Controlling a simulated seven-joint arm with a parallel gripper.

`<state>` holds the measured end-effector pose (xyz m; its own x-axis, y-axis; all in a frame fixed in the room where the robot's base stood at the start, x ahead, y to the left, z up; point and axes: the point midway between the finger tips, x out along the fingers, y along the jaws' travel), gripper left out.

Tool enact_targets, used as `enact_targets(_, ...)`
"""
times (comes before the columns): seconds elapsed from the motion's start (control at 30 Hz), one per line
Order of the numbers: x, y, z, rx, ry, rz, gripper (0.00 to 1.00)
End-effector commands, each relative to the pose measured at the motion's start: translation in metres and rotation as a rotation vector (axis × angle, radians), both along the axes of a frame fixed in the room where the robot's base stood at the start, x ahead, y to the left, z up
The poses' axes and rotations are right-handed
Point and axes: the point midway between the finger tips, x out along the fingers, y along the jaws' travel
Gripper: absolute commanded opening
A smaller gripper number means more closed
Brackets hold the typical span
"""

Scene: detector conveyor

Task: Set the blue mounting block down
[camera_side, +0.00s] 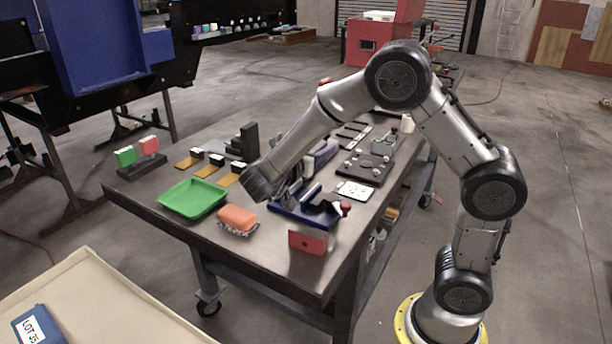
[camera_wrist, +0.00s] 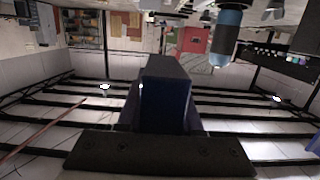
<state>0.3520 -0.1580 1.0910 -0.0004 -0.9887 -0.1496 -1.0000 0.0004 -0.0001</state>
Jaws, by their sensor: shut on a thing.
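My gripper (camera_side: 293,180) is low over the worktable, below my bent forearm and close to the dark blue fixture (camera_side: 288,208) with a red knob. In the wrist view a dark blue block (camera_wrist: 166,92) fills the middle, shut in my gripper. A grey-blue shape (camera_side: 322,154) beside my gripper in the side view looks like the same block, partly hidden by my arm. I cannot tell whether the block touches anything below it. The fingertips are not clear in either view.
The worktable (camera_side: 265,262) also bears a green tray (camera_side: 193,199), an orange sponge-like block (camera_side: 237,217), a red plate (camera_side: 308,241), a dark plate with knobs (camera_side: 364,167) and a white card (camera_side: 355,190). The table's front corner is bare. A pale bin (camera_side: 110,305) stands front left.

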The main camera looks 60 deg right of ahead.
Motion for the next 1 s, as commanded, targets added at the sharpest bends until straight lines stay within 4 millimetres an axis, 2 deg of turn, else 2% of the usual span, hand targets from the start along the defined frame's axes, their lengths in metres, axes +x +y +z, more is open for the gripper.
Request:
enact_targets(0.13, 0.022, -0.01, -0.027, -0.001, 0.003, -0.002, 0.0)
enact_targets(0.3, 0.037, -0.017, -0.046, -0.002, -0.001, -0.001, 0.0)
enact_targets(0.53, 0.046, -0.021, -0.057, -0.001, 0.0, 0.0, 0.0)
enact_targets(0.8, 0.049, -0.022, -0.09, -0.002, 0.0, 0.001, 0.0)
enact_targets(1.0, 0.049, -0.022, -0.09, -0.001, -0.002, 0.002, 0.0)
